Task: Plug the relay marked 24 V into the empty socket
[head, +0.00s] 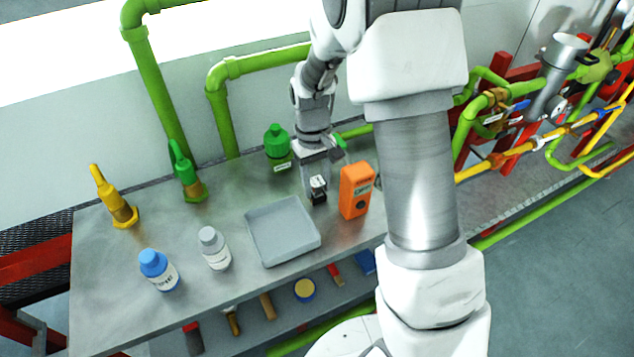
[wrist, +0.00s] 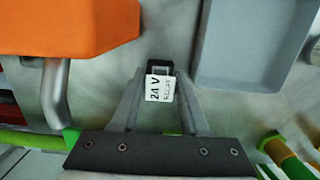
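The relay (wrist: 160,88) is a small dark block with a white label reading 24 V, seen in the middle of the wrist view. It also shows in the head view (head: 318,190) under my fingers, close to the bench top, left of an orange box. My gripper (wrist: 160,80) has a finger against each side of the relay and looks shut on it. In the head view my gripper (head: 317,178) points down at the bench. Whether the relay's underside touches the bench, I cannot tell. I cannot make out an empty socket in either view.
The orange box (head: 356,190) stands close right of the relay, and a grey tray (head: 252,240) lies to its left. A green bottle (head: 277,150) is behind; white (head: 214,248) and blue-capped (head: 158,270) bottles stand left on the metal bench (head: 110,265). Green pipes (head: 222,110) rise behind it.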

